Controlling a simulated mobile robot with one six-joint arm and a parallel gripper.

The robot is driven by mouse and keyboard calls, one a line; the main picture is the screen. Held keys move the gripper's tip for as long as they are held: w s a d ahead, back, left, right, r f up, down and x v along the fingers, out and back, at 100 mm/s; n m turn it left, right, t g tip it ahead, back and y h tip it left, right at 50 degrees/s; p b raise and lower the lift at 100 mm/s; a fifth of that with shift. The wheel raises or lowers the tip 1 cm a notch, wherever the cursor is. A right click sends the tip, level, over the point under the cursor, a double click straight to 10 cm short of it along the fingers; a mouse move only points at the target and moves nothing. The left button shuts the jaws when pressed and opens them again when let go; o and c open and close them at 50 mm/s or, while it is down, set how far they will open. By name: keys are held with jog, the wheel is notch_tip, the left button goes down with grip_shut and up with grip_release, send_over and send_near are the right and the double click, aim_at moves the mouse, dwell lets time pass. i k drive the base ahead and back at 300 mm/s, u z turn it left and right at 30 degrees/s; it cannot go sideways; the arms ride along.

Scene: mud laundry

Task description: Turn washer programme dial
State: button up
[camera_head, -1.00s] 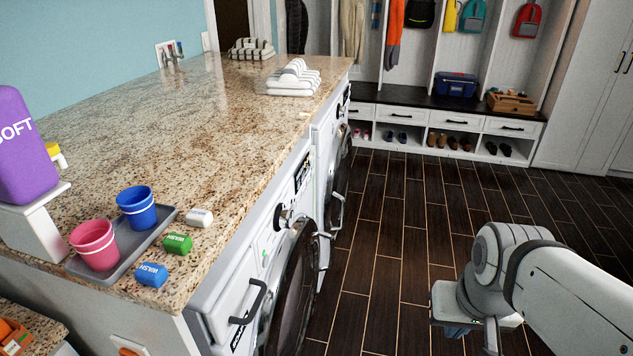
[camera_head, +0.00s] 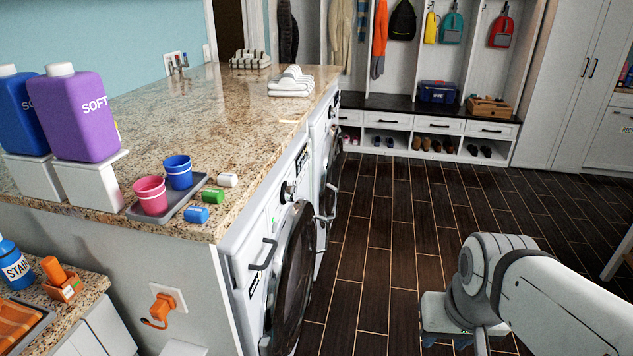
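The near washer (camera_head: 240,262) is a white front-loader under the granite counter, seen at a steep angle. Its programme dial (camera_head: 288,190) is a round knob on the upper front panel, above the dark round door (camera_head: 293,268). A second machine (camera_head: 318,130) stands beyond it, with a handle on its front. My gripper (camera_head: 450,338) is at the lower right, over the floor and well apart from the washer. Its fingers are partly cut off by the bottom edge, so I cannot tell whether it is open or shut.
Detergent jugs (camera_head: 78,115), a tray (camera_head: 192,196) with two cups, and small containers stand on the counter (camera_head: 150,140). An orange plug (camera_head: 162,304) sticks out of the counter's end wall. Dark floor (camera_head: 390,225) is clear between the washers and my arm. A shoe bench (camera_head: 400,128) stands behind.

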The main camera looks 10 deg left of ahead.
aim_at(287, 193)
jog(key=u, duration=0.25)
jog(key=i, duration=1.2)
jog(key=u, duration=0.25)
